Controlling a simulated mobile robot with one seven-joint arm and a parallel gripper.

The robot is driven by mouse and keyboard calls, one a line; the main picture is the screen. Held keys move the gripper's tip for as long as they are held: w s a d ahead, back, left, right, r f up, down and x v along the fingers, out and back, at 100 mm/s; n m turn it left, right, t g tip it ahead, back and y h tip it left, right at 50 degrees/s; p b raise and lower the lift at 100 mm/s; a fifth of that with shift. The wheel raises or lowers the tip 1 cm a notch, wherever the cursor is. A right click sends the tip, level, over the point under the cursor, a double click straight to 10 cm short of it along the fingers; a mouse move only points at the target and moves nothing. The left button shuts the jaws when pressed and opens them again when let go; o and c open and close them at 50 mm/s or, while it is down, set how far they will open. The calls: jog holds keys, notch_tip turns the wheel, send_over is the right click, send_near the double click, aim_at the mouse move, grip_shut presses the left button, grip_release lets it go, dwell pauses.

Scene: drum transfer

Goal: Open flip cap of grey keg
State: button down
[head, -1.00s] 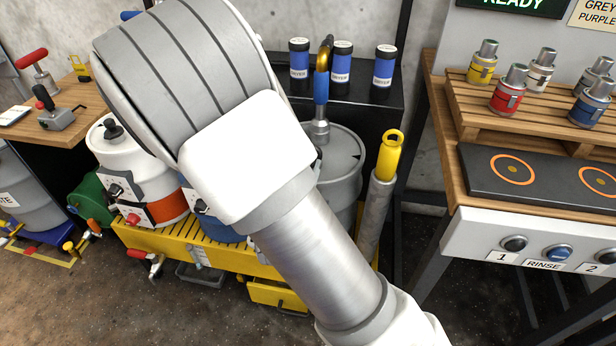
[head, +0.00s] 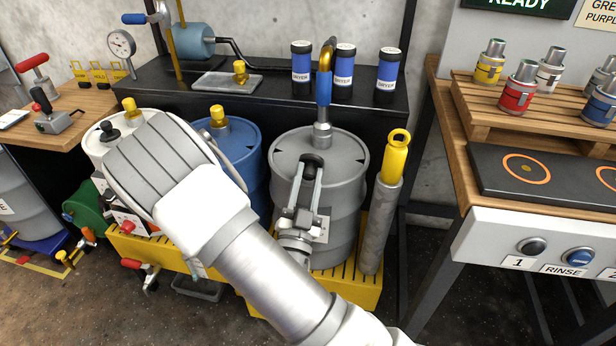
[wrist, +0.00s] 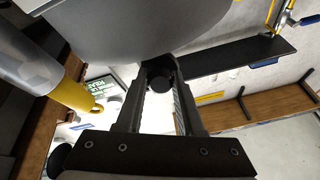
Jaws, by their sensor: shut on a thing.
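The grey keg (head: 345,190) stands upright at the middle of the head view. Its black flip cap (head: 312,160) is at the front edge of its lid. My gripper (head: 308,172) comes up from below, in front of the keg, with its fingertips shut on the cap. In the wrist view my gripper (wrist: 160,72) has its two fingers on either side of the dark round cap (wrist: 160,83), just beside the grey keg wall (wrist: 130,25). The fingertips partly hide the cap, and I cannot tell how far it is tilted.
A blue-handled coupler (head: 322,105) stands on the grey keg's lid. A blue keg (head: 240,150) and a white keg (head: 97,140) stand to the left on a yellow pallet (head: 355,290). A grey post with a yellow top (head: 397,155) stands close on the right. A black shelf (head: 270,92) is behind.

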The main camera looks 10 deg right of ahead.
dwell(0.3)
jog(key=c, duration=0.5)
grip_release()
jog(key=shift+c, duration=0.2)
jog(key=shift+s+f, duration=0.1)
